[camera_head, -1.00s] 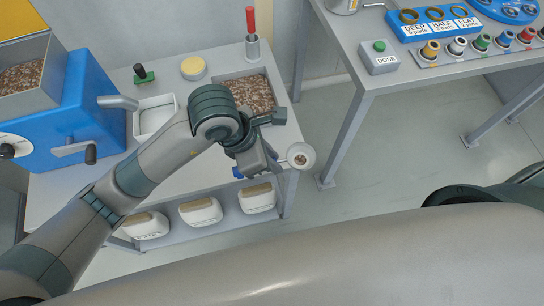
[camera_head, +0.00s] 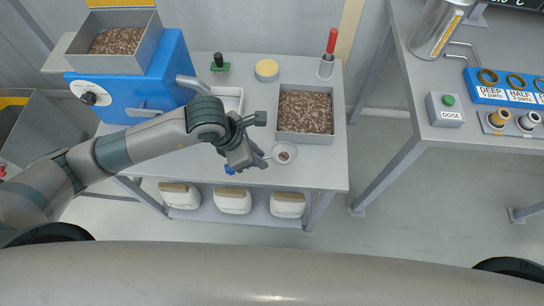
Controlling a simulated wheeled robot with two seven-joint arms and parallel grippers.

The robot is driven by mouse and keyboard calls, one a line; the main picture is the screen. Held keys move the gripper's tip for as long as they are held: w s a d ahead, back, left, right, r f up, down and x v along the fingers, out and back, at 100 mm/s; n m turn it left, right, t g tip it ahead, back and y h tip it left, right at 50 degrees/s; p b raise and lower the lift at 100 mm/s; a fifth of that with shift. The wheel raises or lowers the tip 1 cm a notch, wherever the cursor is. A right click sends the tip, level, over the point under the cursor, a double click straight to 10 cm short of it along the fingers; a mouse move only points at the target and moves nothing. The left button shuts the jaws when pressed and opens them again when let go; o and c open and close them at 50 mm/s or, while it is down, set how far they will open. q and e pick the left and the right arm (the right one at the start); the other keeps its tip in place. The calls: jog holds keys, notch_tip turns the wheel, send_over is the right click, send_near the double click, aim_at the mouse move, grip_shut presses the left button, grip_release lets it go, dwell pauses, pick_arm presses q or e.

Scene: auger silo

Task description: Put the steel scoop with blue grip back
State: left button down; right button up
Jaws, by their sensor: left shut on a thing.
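The steel scoop with blue grip (camera_head: 284,153) shows its round bowl at the right of my left gripper, with a little brown material in it. A bit of its blue grip (camera_head: 229,169) shows on the other side of the jaws. My left gripper (camera_head: 246,163) is shut on the scoop near the table's front edge, in front of the grey tray of brown granules (camera_head: 306,137). The jaws hide the middle of the scoop. I cannot tell how high the scoop is above the table. My right gripper is not in view.
A blue machine (camera_head: 150,90) with a granule-filled hopper stands at the left. A white tray (camera_head: 229,99), a yellow-topped round tub (camera_head: 266,70), a green-based black knob (camera_head: 219,63) and a red-handled tool (camera_head: 330,50) in a holder are behind. White bins (camera_head: 233,201) sit below. A DOSE box (camera_head: 445,110) stands right.

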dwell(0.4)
